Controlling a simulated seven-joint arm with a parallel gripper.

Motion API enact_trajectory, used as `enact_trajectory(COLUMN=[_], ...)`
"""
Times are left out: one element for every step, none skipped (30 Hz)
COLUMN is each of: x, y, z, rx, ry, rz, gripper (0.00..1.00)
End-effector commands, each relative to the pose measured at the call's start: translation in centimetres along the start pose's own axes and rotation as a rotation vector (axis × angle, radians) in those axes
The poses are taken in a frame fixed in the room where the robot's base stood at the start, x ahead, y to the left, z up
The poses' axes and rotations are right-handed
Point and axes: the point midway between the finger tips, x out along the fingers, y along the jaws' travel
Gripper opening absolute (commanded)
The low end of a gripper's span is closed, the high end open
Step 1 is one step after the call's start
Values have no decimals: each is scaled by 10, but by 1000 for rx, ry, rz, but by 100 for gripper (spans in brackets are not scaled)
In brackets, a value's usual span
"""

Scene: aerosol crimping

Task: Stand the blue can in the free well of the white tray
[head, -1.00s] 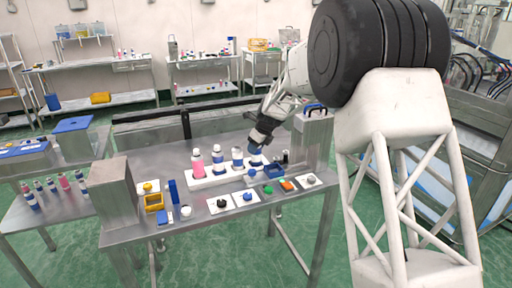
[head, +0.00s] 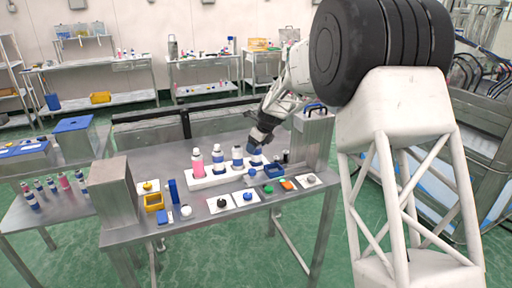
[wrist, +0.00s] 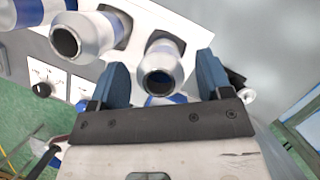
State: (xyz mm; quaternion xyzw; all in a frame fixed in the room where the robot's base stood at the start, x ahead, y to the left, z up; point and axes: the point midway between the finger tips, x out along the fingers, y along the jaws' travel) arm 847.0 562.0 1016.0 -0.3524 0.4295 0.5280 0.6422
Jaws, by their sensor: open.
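The white tray (head: 222,178) lies on the steel table with a row of cans in it: a pink one (head: 198,162) at the left end, then two white-and-blue ones (head: 217,157) (head: 237,157). A white-topped can with a blue band (wrist: 160,68) appears to stand in the tray's right-end well, its open mouth facing the wrist camera. In the head view it is mostly hidden by my gripper (head: 257,150). My gripper is open, its two blue fingers (wrist: 162,82) on either side of this can, with gaps visible. The can's base is hidden.
A grey box (head: 313,140) stands close at right.

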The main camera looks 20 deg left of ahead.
Motion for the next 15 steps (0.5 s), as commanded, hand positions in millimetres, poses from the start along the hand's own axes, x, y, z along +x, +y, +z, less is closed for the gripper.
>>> enact_trajectory(x=[-5,-8,-12,-15,-18,-23,-27,-31,-38,-42,-47,-53,-58,-63,-69], y=[0,0,0,0,0,0,0,0,0,0,0,0,0,0,0], z=[0,0,0,0,0,0,0,0,0,0,0,0,0,0,0], rx=[0,0,0,-1,-1,0,0,0,0,0,0,0,0,0,0], ry=[-1,-1,-1,-1,-1,-1,-1,-2,-2,-2,-2,-2,-2,-2,-2], rz=[-1,-1,-1,-1,-1,-1,-1,-2,-2,-2,-2,-1,-1,-2,-2], gripper=[72,72,72,72,72,72,72,72,72,72,72,72,72,72,72])
